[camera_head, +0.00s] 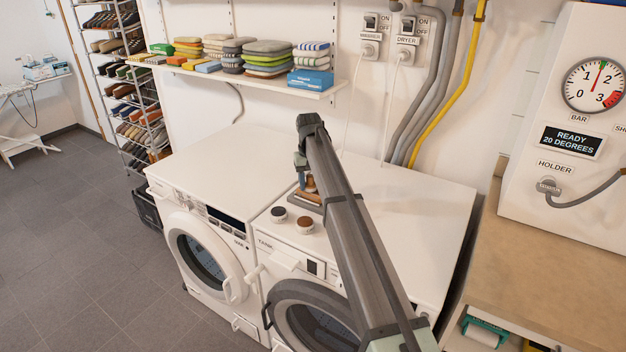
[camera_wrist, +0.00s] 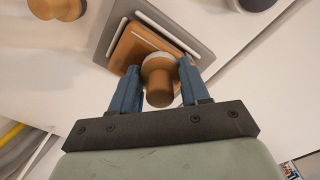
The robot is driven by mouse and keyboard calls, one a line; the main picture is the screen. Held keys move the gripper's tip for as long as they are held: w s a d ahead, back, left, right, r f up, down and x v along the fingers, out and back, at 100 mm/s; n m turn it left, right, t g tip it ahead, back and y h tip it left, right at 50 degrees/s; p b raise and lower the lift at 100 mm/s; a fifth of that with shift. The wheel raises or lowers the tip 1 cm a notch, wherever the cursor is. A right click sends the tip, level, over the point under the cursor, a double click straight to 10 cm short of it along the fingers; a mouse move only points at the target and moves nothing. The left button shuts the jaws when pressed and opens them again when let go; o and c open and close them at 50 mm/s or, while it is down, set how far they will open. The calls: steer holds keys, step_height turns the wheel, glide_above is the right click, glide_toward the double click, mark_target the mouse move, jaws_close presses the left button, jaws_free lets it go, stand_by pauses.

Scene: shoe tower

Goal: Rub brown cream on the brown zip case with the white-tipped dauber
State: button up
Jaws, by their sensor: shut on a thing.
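My gripper (camera_wrist: 157,92) has blue fingers shut on a wooden dauber (camera_wrist: 158,80), whose pale tip shows just past the knob. The brown zip case (camera_wrist: 130,50) lies flat on a grey mat (camera_wrist: 112,22), with pale strips along its edges. The dauber is over the case's edge; I cannot tell whether its tip touches the case. In the head view my gripper (camera_head: 302,166) is above the case (camera_head: 300,198), partly hidden by my arm. A tin with brown content (camera_head: 305,223) stands in front of the mat.
A tin with dark content (camera_head: 278,214) stands left of the brown one. Another wooden dauber with a dark base (camera_wrist: 55,8) stands beside the mat. The washer top (camera_head: 225,160) at left is clear. A shelf (camera_head: 240,81) with folded cloths hangs behind.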

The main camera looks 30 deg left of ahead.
steer(key=shift+s, duration=0.55)
step_height(320, 180, up, 2)
steer(key=shift+w+r, duration=0.1)
steer(key=shift+r, duration=2.95)
